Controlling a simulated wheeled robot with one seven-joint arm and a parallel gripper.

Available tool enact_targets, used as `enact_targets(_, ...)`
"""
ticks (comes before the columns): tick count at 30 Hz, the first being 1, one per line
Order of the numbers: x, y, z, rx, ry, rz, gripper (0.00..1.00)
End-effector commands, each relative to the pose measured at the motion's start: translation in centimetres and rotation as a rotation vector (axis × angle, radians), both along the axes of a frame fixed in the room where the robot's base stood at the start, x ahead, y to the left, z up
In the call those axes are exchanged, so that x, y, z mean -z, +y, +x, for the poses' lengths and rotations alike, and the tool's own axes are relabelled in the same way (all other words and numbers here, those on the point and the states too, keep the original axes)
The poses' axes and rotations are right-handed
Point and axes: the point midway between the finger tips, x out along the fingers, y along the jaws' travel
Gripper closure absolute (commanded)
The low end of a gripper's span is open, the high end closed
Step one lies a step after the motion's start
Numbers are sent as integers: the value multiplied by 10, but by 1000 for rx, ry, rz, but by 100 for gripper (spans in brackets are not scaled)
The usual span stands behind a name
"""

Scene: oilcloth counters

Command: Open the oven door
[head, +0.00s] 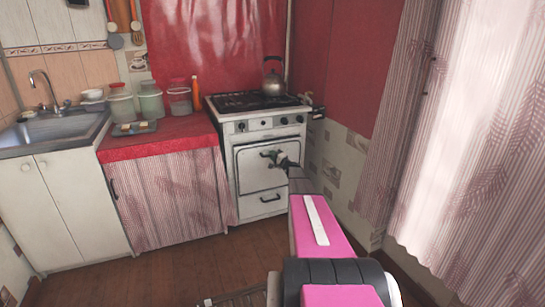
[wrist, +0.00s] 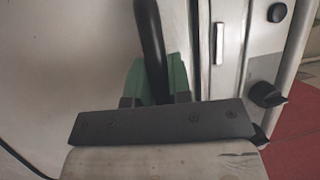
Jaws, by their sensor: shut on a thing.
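The white oven door (head: 255,175) is on the stove (head: 233,130) at the back of the room in the head view. It looks shut or nearly so; a small gap cannot be ruled out. Its white face fills the left of the wrist view (wrist: 70,60). My gripper (head: 283,161) is at the top of the door, in front of the handle. In the wrist view, the dark bar of the oven handle (wrist: 150,40) runs between the green fingertips of my gripper (wrist: 154,82), which is shut on it. My arm hides the door's right edge in the head view.
A kettle (head: 274,82) stands on the stove top. A lower drawer with a handle (head: 270,198) is below the door. A red-topped counter (head: 180,128) with jars is at left, and a curtain (head: 450,130) hangs at right.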

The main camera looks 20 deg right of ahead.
Motion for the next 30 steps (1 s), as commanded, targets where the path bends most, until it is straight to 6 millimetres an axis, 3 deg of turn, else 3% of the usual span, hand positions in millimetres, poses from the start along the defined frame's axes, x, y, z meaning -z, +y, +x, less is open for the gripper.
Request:
enact_targets(5,4,0,-16,1,-49,3,100)
enact_targets(11,17,-1,-50,1,-173,9,100)
enact_targets(15,31,-2,-81,1,-270,11,100)
enact_targets(21,59,-3,-121,2,-264,9,100)
enact_targets(30,101,-6,-159,0,-263,10,100)
